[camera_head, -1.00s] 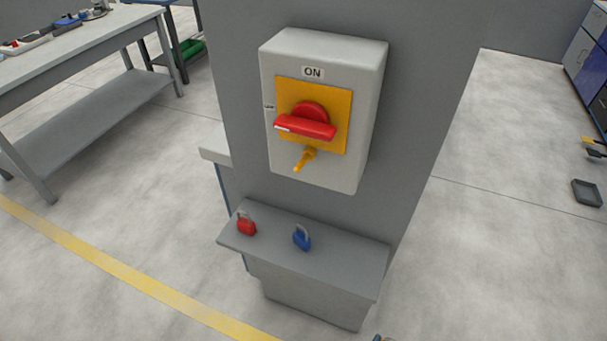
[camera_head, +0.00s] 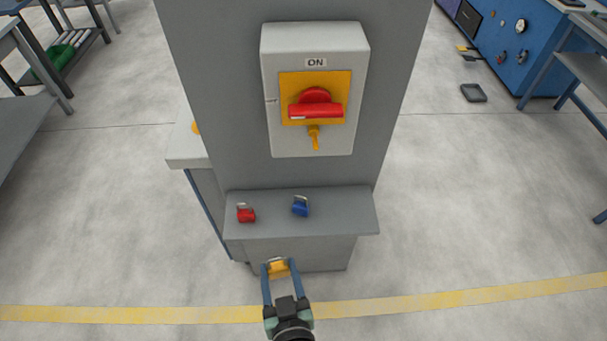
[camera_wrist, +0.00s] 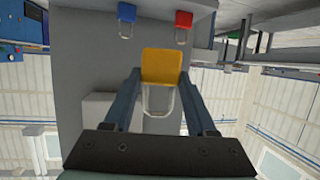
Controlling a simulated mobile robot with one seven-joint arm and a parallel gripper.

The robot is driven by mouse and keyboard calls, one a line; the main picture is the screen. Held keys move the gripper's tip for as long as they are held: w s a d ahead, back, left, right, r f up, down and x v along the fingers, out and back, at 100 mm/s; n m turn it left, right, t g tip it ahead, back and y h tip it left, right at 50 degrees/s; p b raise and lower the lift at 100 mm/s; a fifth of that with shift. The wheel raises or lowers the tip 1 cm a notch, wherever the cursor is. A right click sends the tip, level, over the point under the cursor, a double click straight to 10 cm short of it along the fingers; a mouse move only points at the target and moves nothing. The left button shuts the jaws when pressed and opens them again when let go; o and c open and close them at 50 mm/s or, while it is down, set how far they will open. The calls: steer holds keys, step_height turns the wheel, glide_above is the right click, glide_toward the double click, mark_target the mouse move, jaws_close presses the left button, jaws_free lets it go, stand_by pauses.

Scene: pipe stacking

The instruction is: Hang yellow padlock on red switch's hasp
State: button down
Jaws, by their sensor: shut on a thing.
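My gripper (camera_head: 279,270) is shut on the yellow padlock (camera_head: 279,269), in front of and below the shelf edge in the head view. In the wrist view the yellow padlock (camera_wrist: 162,66) sits between the two fingers (camera_wrist: 162,78), with its metal shackle showing. The red switch (camera_head: 316,106) is on a yellow plate on a grey-white box marked ON, its handle lying level. The yellow hasp (camera_head: 314,137) hangs below the handle, apart from the padlock.
A red padlock (camera_head: 246,213) and a blue padlock (camera_head: 300,206) stand on the grey shelf (camera_head: 345,212) under the switch box (camera_head: 358,90). The grey pillar (camera_head: 215,110) is behind. The floor in front is clear.

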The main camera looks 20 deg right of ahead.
steer(key=w+d+r+m+h+p, duration=0.1)
steer(key=w+d+r+p, duration=0.1)
steer(key=d+r+p, duration=0.5)
steer(key=w+d+r+m+h+p, duration=0.1)
steer(key=w+d+r+p, duration=0.1)
steer(key=r+p, duration=0.7)
steer(key=w+d+b, duration=0.3)
steer(key=w+b, duration=0.4)
steer(key=w, duration=0.3)
steer(key=shift+f+b, duration=0.3)
steer(key=shift+w, duration=0.1)
steer(key=shift+c, duration=0.6)
jaws_free()
